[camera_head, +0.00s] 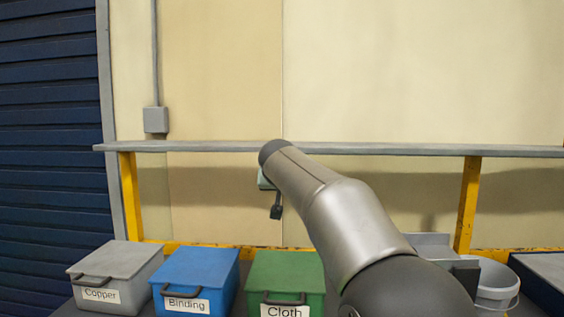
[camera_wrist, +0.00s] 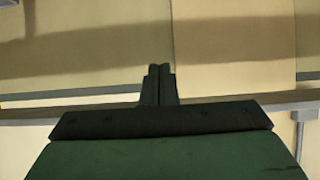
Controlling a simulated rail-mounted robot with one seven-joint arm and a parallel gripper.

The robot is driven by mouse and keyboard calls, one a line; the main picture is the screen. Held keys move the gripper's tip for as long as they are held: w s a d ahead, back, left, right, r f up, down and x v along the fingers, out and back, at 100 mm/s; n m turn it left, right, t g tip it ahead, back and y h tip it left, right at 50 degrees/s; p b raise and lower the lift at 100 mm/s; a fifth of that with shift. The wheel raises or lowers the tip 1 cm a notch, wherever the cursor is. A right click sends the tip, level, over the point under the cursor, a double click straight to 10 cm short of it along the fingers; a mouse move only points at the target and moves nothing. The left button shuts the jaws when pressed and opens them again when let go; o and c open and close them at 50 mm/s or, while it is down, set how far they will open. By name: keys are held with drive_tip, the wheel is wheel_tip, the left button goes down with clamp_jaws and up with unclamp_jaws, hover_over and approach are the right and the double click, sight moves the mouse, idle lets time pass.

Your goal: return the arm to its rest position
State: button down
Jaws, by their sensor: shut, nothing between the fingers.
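My arm reaches forward from the lower right in the head view. My gripper (camera_head: 276,212) hangs below the arm's far end, dark and small, pointing down above the green Cloth box. In the wrist view its two dark fingers (camera_wrist: 161,70) stand side by side, closed together with nothing between them. The broad dark green and black body of the gripper fills the bottom of that view. Part of the gripper's upper body is hidden behind the arm in the head view.
Lidded boxes stand in a row: grey Copper (camera_head: 114,276), blue Binding (camera_head: 197,279) and green Cloth (camera_head: 287,281). A grey rail (camera_head: 200,146) on yellow posts (camera_head: 467,205) runs along the wall. A white bucket (camera_head: 497,287) stands at right. The space around the gripper looks clear.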

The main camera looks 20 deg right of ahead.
drive_tip(key=w+p, duration=0.1)
drive_tip(key=p, duration=0.1)
drive_tip(key=w+d+r+g+p, duration=0.1)
drive_tip(key=p, duration=0.1)
drive_tip(key=shift+w+r+p, duration=0.1)
drive_tip(key=shift+w+p, duration=0.05)
drive_tip(key=shift+p, duration=0.15)
drive_tip(key=s+a+f+n+g+y, duration=0.2)
drive_tip(key=s+a+f+n+g, duration=0.15)
drive_tip(key=s+a+f, duration=0.85)
drive_tip(key=s+a+f+g+y, duration=0.1)
drive_tip(key=s+f, duration=0.4)
drive_tip(key=s, duration=0.5)
drive_tip(key=s+a+f+n+g+y+p, duration=0.1)
drive_tip(key=s+f, duration=0.4)
drive_tip(key=s, duration=0.5)
drive_tip(key=s+a+f+n+g+y, duration=0.1)
drive_tip(key=s+a+f+g, duration=0.2)
drive_tip(key=s, duration=0.7)
wheel_tip(320, 180, down, 3)
drive_tip(key=shift+r+g, duration=0.2)
drive_tip(key=shift+g, duration=0.25)
